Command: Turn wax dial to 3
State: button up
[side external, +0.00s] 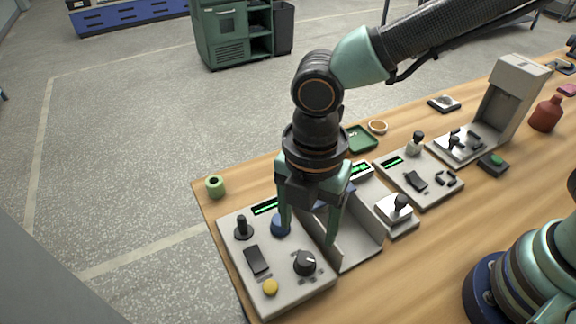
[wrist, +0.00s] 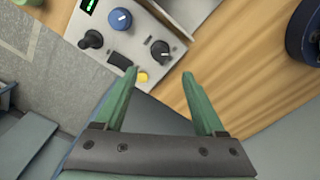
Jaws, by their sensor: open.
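A grey control panel (side external: 232,222) lies at the table's near left corner. It carries a black dial (side external: 305,262) with a white pointer line and small marks around it, and a blue knob (side external: 280,226). I cannot read a label saying which is the wax dial. In the wrist view the black dial (wrist: 160,48) and blue knob (wrist: 120,19) show beyond the fingertips. My gripper (side external: 309,237) points down over the panel's right side, open and empty. In the wrist view my gripper (wrist: 159,74) has its fingers wide apart, with the black dial ahead of the gap.
The panel also has a black lever (side external: 242,228), a black rocker (side external: 257,261), a yellow button (side external: 270,287) and a green display (side external: 266,207). A grey walled tray (side external: 357,252) stands close to its right. A green spool (side external: 215,187) stands behind. More devices line the table.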

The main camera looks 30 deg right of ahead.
aim_at(305, 259)
notch_tip(305, 259, down, 10)
jog(key=shift+r, duration=0.15)
dwell(0.3)
grip_shut()
